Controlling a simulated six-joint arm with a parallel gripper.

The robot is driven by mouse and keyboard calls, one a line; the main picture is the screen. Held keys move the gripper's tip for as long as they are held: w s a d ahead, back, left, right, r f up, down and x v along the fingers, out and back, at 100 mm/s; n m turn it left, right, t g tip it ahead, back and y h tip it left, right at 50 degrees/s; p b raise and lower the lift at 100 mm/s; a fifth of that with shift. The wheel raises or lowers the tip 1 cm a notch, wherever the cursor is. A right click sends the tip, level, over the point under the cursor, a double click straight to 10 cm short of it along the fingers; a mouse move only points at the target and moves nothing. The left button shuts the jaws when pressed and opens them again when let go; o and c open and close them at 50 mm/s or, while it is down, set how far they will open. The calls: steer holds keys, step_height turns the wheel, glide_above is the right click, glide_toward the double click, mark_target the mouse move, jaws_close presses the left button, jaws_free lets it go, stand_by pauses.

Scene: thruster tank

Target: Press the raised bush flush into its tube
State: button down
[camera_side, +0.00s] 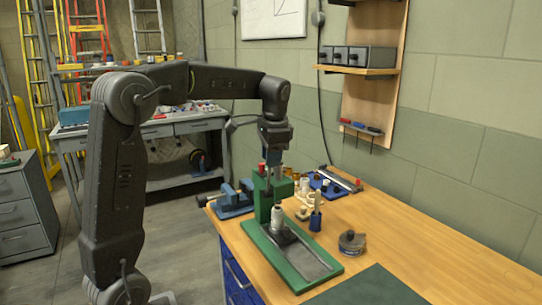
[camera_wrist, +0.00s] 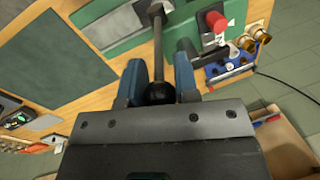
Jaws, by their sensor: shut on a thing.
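The green press (camera_side: 264,207) stands on its long green base (camera_side: 310,268) at the left part of the bench. A silver cylindrical piece (camera_side: 277,214) sits at the front of the press above a dark block; I cannot tell bush from tube at this size. My gripper (camera_side: 274,170) is above the press, pointing down. In the wrist view, my gripper's two blue fingers (camera_wrist: 160,85) are shut on the black ball knob (camera_wrist: 160,93) of a lever. The lever's grey rod (camera_wrist: 157,45) runs up from the knob towards the press. The bush is not distinguishable in the wrist view.
A blue vise (camera_side: 234,199) stands left of the press. A blue-based upright tool (camera_side: 315,215) and a round grey gauge-like piece (camera_side: 351,242) stand to its right. A dark green mat (camera_side: 370,290) lies at the front. The right of the bench is clear.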

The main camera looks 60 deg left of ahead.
steer(key=shift+d, duration=0.1)
steer(key=d+f+y, duration=1)
steer(key=f+y, duration=0.1)
steer(key=y, duration=0.1)
steer(key=shift+f, duration=0.35)
stand_by(0.3)
stand_by(0.4)
steer(key=c, duration=0.9)
jaws_free()
steer(key=shift+o, duration=0.2)
